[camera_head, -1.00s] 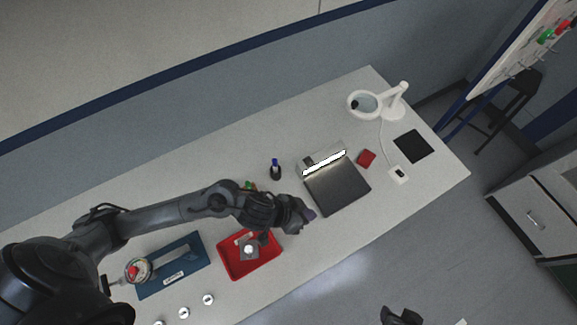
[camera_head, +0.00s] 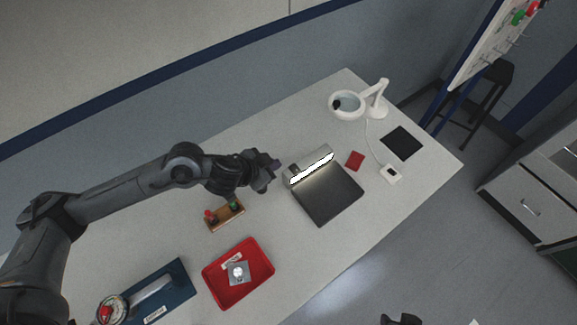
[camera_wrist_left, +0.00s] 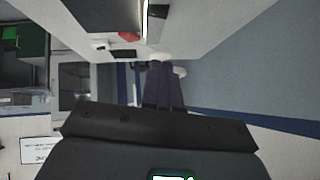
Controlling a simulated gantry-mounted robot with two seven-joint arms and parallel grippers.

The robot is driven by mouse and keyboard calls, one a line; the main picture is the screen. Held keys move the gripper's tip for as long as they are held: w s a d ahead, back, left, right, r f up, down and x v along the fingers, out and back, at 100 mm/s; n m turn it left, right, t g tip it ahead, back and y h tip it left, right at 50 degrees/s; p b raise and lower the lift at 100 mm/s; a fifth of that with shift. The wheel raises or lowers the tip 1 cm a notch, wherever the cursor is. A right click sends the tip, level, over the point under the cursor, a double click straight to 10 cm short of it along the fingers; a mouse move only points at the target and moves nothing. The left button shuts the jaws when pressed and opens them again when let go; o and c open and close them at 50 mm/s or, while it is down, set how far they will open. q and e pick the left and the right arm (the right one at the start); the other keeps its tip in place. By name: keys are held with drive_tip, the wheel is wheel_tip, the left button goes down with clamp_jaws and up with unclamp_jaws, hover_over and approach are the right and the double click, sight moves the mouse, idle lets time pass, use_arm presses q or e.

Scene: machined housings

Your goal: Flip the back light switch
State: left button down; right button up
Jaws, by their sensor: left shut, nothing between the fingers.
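A dark flat plate (camera_head: 328,195) has a housing with a lit white bar (camera_head: 312,168) along its back edge. A small dark patch (camera_head: 294,169) shows at the bar housing's left end; I cannot tell whether it is a switch. My left gripper (camera_head: 276,164) is just left of that end, apart from it in the picture. Its fingers (camera_wrist_left: 164,85) are together and empty in the left wrist view, where the lit bar (camera_wrist_left: 144,18) shows at the top. A dark part at the bottom edge looks like my right gripper (camera_head: 400,320); its fingers cannot be made out.
A white magnifier lamp (camera_head: 378,107), a small white box (camera_head: 390,174), a red block (camera_head: 355,160) and a black pad (camera_head: 403,143) lie to the right. A red tray (camera_head: 262,277), a wooden rack (camera_head: 225,215) and a blue board (camera_head: 178,290) lie to the left.

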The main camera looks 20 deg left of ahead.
use_arm(q)
drive_tip(key=shift+f, duration=0.1)
drive_tip(key=b, duration=0.2)
hover_over(295, 165)
drive_tip(key=s, duration=0.3)
wheel_tip(295, 165, down, 7)
drive_tip(key=shift+s+a+r, duration=0.1)
drive_tip(key=shift+a, duration=0.05)
drive_tip(key=shift+a+f+b, duration=0.25)
drive_tip(key=shift+f+b, duration=0.05)
drive_tip(key=shift+f, duration=0.85)
drive_tip(key=shift+a+f, duration=0.15)
drive_tip(key=shift+f, duration=0.45)
drive_tip(key=shift+w+f, duration=0.2)
